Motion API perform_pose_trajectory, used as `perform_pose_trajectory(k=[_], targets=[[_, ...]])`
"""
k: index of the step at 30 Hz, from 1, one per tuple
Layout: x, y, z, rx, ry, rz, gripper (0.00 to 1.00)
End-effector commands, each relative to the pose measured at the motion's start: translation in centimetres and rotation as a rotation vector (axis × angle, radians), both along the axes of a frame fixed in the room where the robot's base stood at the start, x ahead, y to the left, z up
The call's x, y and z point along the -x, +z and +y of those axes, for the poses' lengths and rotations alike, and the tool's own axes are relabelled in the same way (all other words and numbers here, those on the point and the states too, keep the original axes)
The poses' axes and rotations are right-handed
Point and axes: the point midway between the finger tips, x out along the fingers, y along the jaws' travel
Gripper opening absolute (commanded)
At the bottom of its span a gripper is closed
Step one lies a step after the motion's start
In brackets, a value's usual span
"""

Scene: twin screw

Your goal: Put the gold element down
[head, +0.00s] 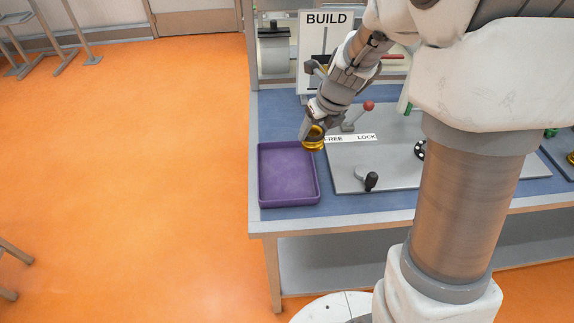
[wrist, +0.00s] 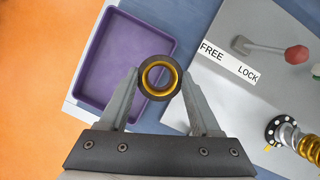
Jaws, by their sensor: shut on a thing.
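The gold element is a round gold piece (head: 313,139) with a dark ring on top, seen end-on in the wrist view (wrist: 159,77). My gripper (wrist: 159,80) is shut on it, one finger on each side. In the head view my gripper (head: 308,133) holds it near the back right corner of an empty purple tray (head: 289,204). In the wrist view the element overlaps the right edge of the tray (wrist: 96,101). It appears to be held above the surface, though the exact height is hard to tell.
A grey plate (head: 345,178) with a "FREE LOCK" label, a red-knobbed lever (head: 368,106) and a black-knobbed crank (head: 371,181) lies to the right. A gold and silver coil assembly (wrist: 308,146) shows in the wrist view. A BUILD sign (head: 311,50) stands behind. The blue bench top (head: 272,120) behind the tray is clear.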

Motion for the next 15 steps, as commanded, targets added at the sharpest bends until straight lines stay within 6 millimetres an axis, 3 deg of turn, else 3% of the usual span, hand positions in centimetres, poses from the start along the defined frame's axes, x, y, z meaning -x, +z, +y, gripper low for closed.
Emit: perform_pose_trajectory(k=[7,15], targets=[[1.8,-3.2,5.1,0.000,0.005,0.001,0.00],[2.4,-5.2,6.8,0.000,0.000,0.001,0.00]])
